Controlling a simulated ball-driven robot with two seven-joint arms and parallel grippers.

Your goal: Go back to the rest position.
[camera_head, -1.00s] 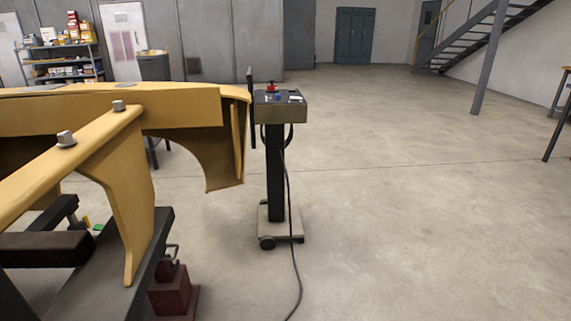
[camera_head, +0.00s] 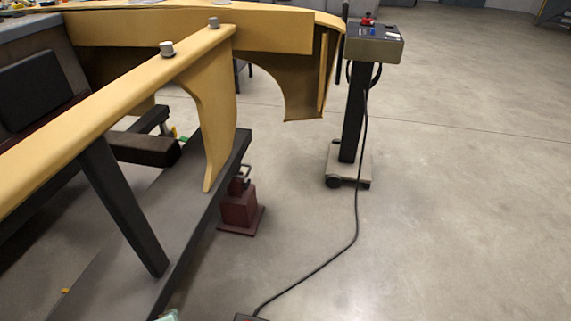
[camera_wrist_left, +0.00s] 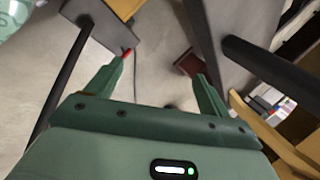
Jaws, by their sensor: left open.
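My left gripper (camera_wrist_left: 161,72) shows in the left wrist view. Its two green fingers are spread apart with nothing between them. Beyond them is grey floor with a dark cable, a red-tipped part and a dark red block. In the head view neither gripper can be made out. A small pale green piece shows at the bottom edge there, too cut off to identify. My right gripper is in neither view.
A yellow shell (camera_head: 190,32) on a dark frame (camera_head: 130,235) fills the left side. A dark red block (camera_head: 239,207) stands beside the frame. A wheeled control stand (camera_head: 351,110) trails a cable (camera_head: 335,257) across the floor. Floor (camera_head: 470,200) at right is clear.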

